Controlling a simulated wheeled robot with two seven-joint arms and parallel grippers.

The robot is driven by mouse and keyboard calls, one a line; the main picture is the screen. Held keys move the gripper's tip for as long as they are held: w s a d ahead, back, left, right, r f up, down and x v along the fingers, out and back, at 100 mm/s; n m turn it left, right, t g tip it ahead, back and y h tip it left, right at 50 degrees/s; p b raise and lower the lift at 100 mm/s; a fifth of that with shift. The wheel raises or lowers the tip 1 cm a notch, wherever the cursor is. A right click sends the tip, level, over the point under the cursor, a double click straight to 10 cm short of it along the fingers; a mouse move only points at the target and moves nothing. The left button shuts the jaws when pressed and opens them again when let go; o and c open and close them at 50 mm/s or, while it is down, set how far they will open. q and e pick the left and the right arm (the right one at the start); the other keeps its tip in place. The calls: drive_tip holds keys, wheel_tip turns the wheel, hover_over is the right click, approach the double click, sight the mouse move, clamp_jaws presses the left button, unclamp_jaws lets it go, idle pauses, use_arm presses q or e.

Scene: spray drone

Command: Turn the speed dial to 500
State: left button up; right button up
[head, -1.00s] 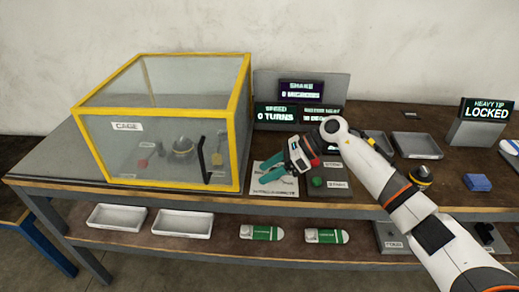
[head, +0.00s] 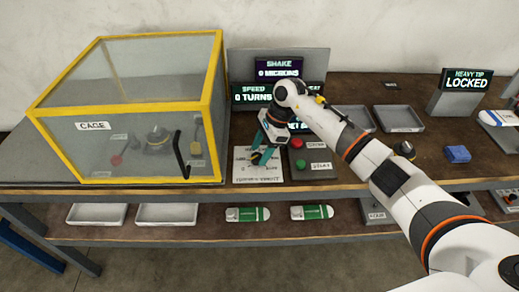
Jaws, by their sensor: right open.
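My right gripper (head: 262,152), with teal fingers, points down over a white printed sheet (head: 258,173) in front of the screens. It is open, and a small dark and yellow shape shows at its fingertips, too small to tell what it is. The speed display (head: 253,93) reads "SPEED 0 TURNS". I cannot make out the speed dial; my right gripper and arm cover part of this area. A dark control plate (head: 316,173) to the right of the sheet carries a red button (head: 297,143) and a green button (head: 301,164). My left gripper is not in view.
The yellow-framed clear cage (head: 128,112) stands on the left, with its black handle (head: 181,155) facing front. Grey trays (head: 402,119) lie behind my right arm. A sign (head: 468,80) reads "HEAVY TIP LOCKED". A blue block (head: 457,154) lies to the right.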

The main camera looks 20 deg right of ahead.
drive_tip(key=shift+a+f, duration=0.25)
drive_tip(key=shift+f, duration=0.4)
drive_tip(key=c, duration=1)
drive_tip(key=shift+m, duration=0.4)
drive_tip(key=m+t+b, duration=0.1)
drive_tip(key=m, duration=0.2)
drive_tip(key=shift+s+m+t, duration=0.15)
drive_tip(key=shift+m+t, duration=0.15)
drive_tip(key=m+t, duration=0.1)
drive_tip(key=m, duration=0.1)
drive_tip(key=m+h, duration=0.1)
drive_tip(key=m, duration=0.2)
drive_tip(key=shift+s+a+t+h+b, duration=0.1)
drive_tip(key=shift+t+h+b, duration=0.2)
drive_tip(key=shift+t, duration=0.1)
drive_tip(key=shift+m, duration=0.3)
